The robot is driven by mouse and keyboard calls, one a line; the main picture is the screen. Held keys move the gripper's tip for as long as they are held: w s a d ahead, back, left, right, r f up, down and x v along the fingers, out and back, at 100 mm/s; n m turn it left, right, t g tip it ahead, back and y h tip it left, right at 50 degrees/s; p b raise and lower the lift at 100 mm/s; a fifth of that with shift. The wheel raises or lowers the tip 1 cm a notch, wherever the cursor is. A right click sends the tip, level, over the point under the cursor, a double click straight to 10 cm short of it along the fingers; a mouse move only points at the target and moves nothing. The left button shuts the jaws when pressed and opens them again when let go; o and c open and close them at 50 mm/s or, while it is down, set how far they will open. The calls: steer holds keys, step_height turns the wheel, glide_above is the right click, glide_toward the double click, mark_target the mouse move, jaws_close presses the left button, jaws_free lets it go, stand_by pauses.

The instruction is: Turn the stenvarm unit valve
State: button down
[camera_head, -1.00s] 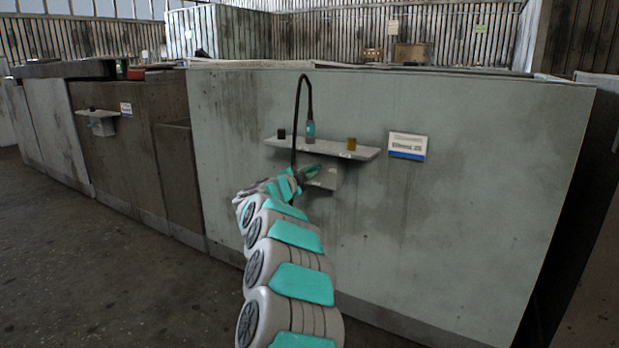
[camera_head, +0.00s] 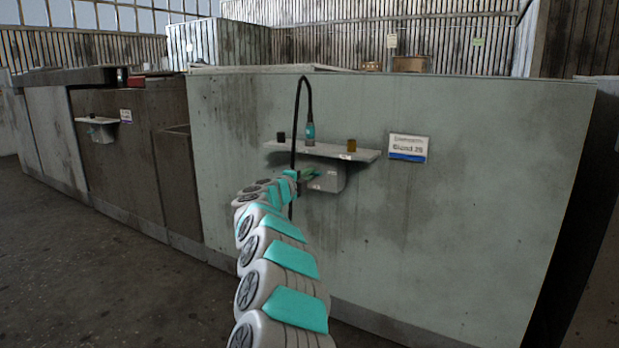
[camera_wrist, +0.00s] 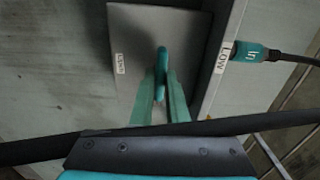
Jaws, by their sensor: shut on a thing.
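The valve is a teal handle (camera_wrist: 161,66) on the face of a grey box (camera_wrist: 128,50), seen in the wrist view. The fingers of my gripper (camera_wrist: 161,88) are shut on the handle. In the head view the grey box (camera_head: 328,181) hangs under a wall shelf, and my gripper (camera_head: 307,176) reaches its front from the left. The handle is too small and covered there to make out its angle. A small white label (camera_wrist: 119,63) sits on the box beside the handle; its text is hard to read.
The shelf (camera_head: 362,155) holds a teal-ended hose (camera_head: 310,131), a dark cap (camera_head: 281,140) and an amber cap (camera_head: 351,145). The black hose hangs by my gripper. A "LOW" label (camera_wrist: 223,57) is near the teal connector (camera_wrist: 250,52). A second unit (camera_head: 102,130) is left.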

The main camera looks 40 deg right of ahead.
steer(key=shift+f, duration=0.1)
steer(key=c, duration=0.9)
jaws_free()
steer(key=shift+o, duration=0.2)
steer(key=v, duration=0.7)
steer(key=shift+a, duration=0.4)
steer(key=shift+s, duration=0.15)
